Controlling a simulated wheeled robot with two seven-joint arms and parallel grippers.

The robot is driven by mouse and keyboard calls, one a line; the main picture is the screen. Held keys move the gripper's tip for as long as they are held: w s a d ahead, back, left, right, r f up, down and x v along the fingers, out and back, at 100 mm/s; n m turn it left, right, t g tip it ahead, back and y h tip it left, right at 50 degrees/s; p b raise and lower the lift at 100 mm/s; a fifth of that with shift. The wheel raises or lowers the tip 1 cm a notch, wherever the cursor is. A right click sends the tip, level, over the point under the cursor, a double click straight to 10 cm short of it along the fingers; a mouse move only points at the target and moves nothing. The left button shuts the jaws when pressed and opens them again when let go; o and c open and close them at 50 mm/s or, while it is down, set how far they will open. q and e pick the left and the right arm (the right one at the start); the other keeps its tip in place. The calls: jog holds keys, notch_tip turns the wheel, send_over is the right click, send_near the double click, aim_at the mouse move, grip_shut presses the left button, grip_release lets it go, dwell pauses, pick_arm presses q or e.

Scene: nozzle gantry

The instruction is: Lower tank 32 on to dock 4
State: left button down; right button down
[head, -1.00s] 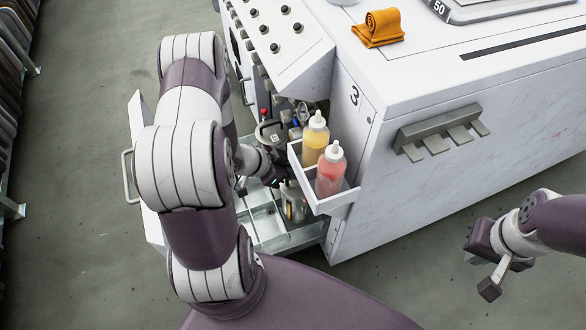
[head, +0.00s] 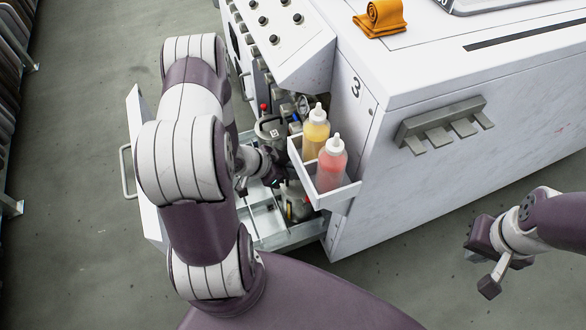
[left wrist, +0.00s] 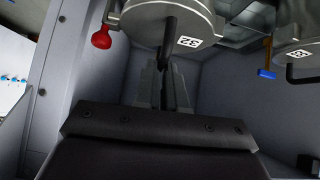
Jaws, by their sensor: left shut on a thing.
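Tank 32 (left wrist: 150,18) is a grey round-topped tank with a black bent handle, a red knob and a white label standing upside down in the left wrist view. My left gripper (left wrist: 166,75) is shut on its black handle. In the head view a grey tank with a red knob (head: 270,128) shows beside my left gripper, partly behind my left arm. I cannot make out dock 4 or a dock number. How far the tank's base is from any surface is hidden. My right gripper (head: 484,258) is open and empty at the right.
A second labelled tank (left wrist: 298,35) stands close at the right in the left wrist view. The pulled-out drawer (head: 300,236) has compartments. A white rack (head: 325,199) with a yellow bottle (head: 315,133) and a red bottle (head: 331,165) juts out beside my left gripper.

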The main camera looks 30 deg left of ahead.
pick_arm(q)
jog(key=shift+w+f, duration=0.1)
jog(key=shift+f, duration=0.25)
jog(key=shift+f, duration=0.4)
jog(key=shift+f+b, duration=0.1)
jog(key=shift+b, duration=0.2)
jog(key=shift+f, duration=0.4)
jog(key=c, duration=1.1)
grip_release()
jog(key=shift+s, duration=0.2)
